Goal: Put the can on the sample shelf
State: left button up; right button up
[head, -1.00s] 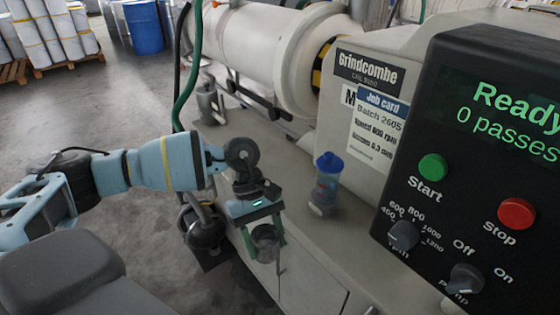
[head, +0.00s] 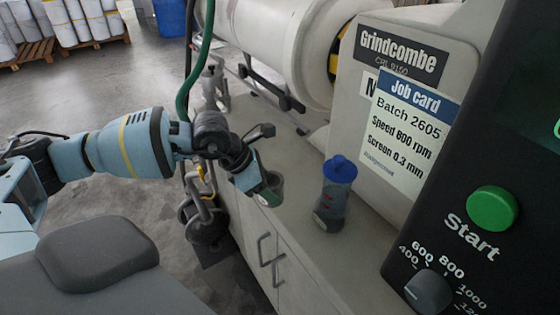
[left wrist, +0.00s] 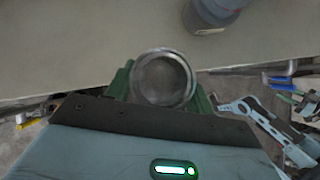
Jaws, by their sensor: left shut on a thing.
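The can (left wrist: 164,80) is a small grey metal cylinder, seen from above in the left wrist view with its round top between green fingers. My left gripper (left wrist: 162,92) is shut on it. In the head view my left gripper (head: 269,188) holds the can at the near edge of the machine's grey ledge, left of the blue-capped bottle. There the can is partly hidden by the gripper, and I cannot tell its gap to the ledge. I cannot make out a sample shelf for certain.
A blue-capped bottle (head: 334,196) stands on the ledge (head: 300,213) close to the right of the gripper. The control panel (head: 480,160) rises at the right. A green hose (head: 197,70) hangs behind the arm. Cabinet doors (head: 285,262) lie below the ledge.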

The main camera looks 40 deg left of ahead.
pick_arm(q)
jog(key=shift+w+a+r, duration=0.15)
jog(key=shift+w+a, duration=0.05)
jog(key=shift+w, duration=0.15)
jog(key=w+a, duration=0.2)
jog(key=w, duration=0.2)
jog(key=w+a+f, duration=0.1)
jog(key=w+a, duration=0.1)
jog(key=w, duration=0.3)
jog(key=w+a, duration=0.2)
jog(key=w, duration=0.2)
jog(key=shift+w+a+f, duration=0.2)
jog(key=shift+a+f, duration=0.05)
jog(key=shift+w+a, duration=0.1)
jog(key=shift+w, duration=0.1)
jog(key=shift+f, duration=1.75)
jog(key=shift+f, duration=0.1)
jog(key=shift+f, duration=0.1)
jog(key=o, duration=1)
jog(key=shift+c, duration=0.2)
